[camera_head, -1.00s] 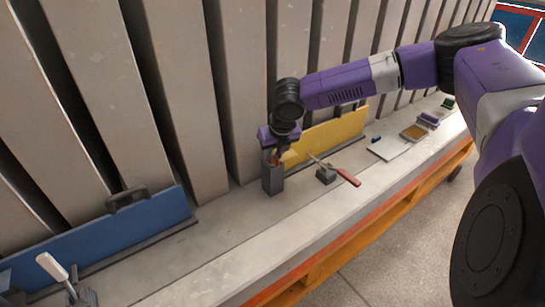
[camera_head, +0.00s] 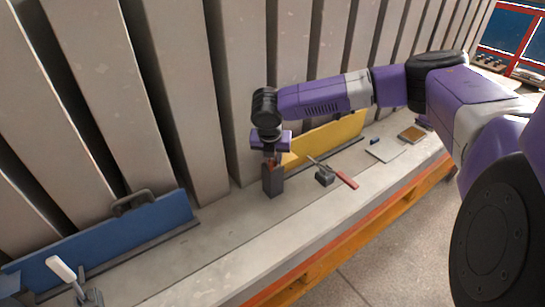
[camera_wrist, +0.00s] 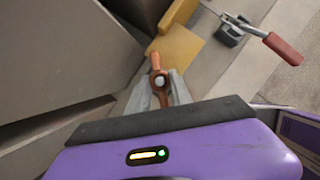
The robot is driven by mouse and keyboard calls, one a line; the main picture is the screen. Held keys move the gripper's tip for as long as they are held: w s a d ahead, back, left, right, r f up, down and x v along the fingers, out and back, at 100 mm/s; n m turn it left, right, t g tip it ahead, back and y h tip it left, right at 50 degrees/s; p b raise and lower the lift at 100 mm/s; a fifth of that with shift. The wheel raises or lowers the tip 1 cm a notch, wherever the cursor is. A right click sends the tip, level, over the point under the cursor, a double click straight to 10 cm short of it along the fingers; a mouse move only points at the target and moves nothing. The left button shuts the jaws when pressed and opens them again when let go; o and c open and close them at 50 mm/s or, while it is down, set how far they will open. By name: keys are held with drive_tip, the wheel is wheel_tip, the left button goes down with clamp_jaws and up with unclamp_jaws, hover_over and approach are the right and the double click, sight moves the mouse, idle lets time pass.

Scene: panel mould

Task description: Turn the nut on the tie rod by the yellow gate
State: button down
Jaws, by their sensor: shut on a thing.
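The nut (camera_wrist: 159,80) is a copper-coloured wing nut around the pale end of the tie rod; one wing points up in the wrist view. My gripper (camera_wrist: 162,92) is shut on it, with one grey finger on each side. In the head view my gripper (camera_head: 270,158) points down over a dark upright block (camera_head: 273,182), and a bit of copper colour shows between them. The yellow gate (camera_head: 338,132) stands just right of the block, and it also shows in the wrist view (camera_wrist: 176,52). The rod's lower part is hidden.
A toggle clamp with a red handle (camera_head: 347,180) sits on the ledge right of the block. A blue gate (camera_head: 110,240) and a white-handled clamp (camera_head: 62,268) are at the left. Tall grey panels (camera_head: 180,90) rise close behind my gripper. The front ledge is mostly clear.

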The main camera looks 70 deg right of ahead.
drive_tip(key=shift+m, duration=0.5)
drive_tip(key=shift+w+r+m+g+p, duration=0.1)
drive_tip(key=shift+r+m+g+p, duration=0.05)
drive_tip(key=shift+m+g+p, duration=0.35)
drive_tip(key=shift+m+p, duration=0.5)
drive_tip(key=shift+m, duration=0.1)
drive_tip(key=shift+m+g, duration=0.4)
drive_tip(key=shift+m, duration=0.3)
drive_tip(key=shift+m+p, duration=0.7)
drive_tip(key=shift+p, duration=0.2)
drive_tip(key=shift+w+m+g+p, duration=0.1)
drive_tip(key=shift+m+g+p, duration=0.2)
drive_tip(key=shift+m+g, duration=0.5)
drive_tip(key=shift+m, duration=0.3)
